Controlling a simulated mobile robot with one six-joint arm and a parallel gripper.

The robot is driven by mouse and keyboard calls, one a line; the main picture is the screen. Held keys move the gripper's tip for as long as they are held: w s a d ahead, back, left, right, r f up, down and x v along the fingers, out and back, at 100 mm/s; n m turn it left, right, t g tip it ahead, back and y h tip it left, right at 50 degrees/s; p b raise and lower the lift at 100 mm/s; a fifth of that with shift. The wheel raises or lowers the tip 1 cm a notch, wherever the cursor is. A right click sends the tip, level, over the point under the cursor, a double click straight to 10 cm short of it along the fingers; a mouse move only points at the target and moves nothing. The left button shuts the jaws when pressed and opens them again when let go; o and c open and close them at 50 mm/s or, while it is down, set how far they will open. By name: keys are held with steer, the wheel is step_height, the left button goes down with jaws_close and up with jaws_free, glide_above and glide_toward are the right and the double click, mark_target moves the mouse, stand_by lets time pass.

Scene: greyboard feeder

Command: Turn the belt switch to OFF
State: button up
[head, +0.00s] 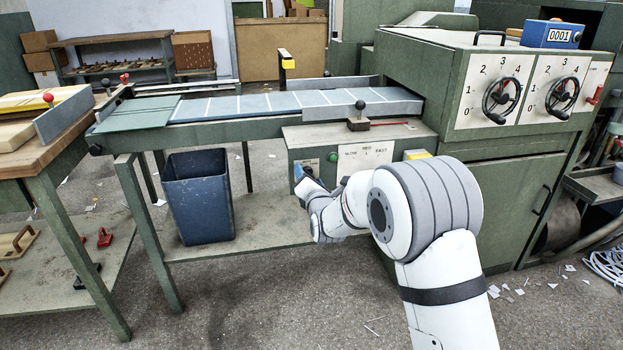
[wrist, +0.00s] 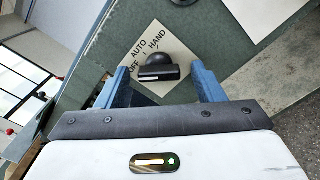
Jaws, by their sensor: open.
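In the wrist view the belt switch is a black knob (wrist: 158,73) with a bar-shaped grip, on a pale square label plate (wrist: 145,38) reading AUTO, OFF and HAND. The plate appears tilted in this view. My gripper (wrist: 160,69) is open, its two blue fingers on either side of the knob, with gaps on both sides. I cannot tell which mark the knob points to. In the head view my gripper (head: 302,178) is at the left front of the green control box (head: 375,137), and the knob is hidden there.
The box carries a green button (head: 333,157), a speed label plate (head: 365,157) and a yellow part (head: 415,154). The conveyor belt (head: 280,102) runs above. A blue bin (head: 200,197) stands below left. Two handwheels (head: 501,98) (head: 561,97) are on the machine at right.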

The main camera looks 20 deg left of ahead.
steer(key=p+v, duration=0.2)
steer(key=v, duration=0.5)
steer(key=shift+s+d, duration=0.3)
